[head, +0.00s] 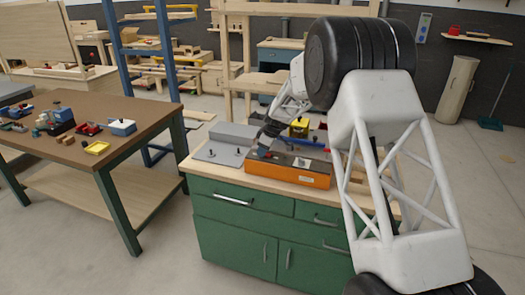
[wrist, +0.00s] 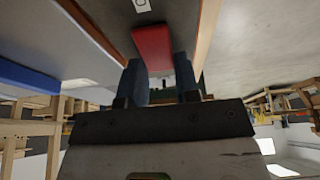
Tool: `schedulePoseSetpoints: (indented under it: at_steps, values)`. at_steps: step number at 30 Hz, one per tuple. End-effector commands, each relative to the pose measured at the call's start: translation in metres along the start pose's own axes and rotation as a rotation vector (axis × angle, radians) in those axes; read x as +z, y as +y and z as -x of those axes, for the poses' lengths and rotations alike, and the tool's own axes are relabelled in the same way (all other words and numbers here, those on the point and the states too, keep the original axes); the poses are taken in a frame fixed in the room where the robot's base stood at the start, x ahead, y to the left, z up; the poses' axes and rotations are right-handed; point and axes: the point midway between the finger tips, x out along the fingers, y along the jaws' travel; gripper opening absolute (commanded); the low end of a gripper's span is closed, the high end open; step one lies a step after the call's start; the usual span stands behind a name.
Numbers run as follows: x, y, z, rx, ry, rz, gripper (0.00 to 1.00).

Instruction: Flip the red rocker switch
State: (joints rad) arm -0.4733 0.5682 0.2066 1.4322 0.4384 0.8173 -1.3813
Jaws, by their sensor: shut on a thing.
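The red rocker switch (wrist: 152,42) shows in the wrist view just beyond and between my two dark blue fingertips. In the head view it is a small red spot (head: 267,154) near the left end of the dark top of an orange box (head: 302,178). My gripper (head: 264,147) reaches down to that end of the box from behind. In the wrist view my gripper (wrist: 159,75) has its fingers a little apart, shut on the red switch. The fingertips hide the near edge of the switch, so its tilt cannot be told.
The box sits on a green workbench (head: 238,227) with a wooden top. A grey plate and block (head: 222,150) lie left of it; a yellow-topped object (head: 299,127) stands behind. My arm covers the bench's right side. A brown table (head: 110,108) with several small items stands left.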

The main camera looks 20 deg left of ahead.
Motion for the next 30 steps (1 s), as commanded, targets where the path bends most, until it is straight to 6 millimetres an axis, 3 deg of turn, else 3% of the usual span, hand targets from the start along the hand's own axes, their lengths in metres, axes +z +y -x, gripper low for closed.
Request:
schedulePoseSetpoints:
  at_steps: [10, 11, 15, 30]
  values:
    - [0.0, -0.001, -0.001, -0.001, 0.01, 0.0, 0.06]
    - [0.0, -0.001, -0.001, -0.001, 0.01, 0.0, 0.33]
    - [0.0, -0.001, 0.0, -0.001, 0.01, 0.0, 0.54]
    - [0.0, 0.0, 0.01, 0.001, 0.01, 0.0, 0.55]
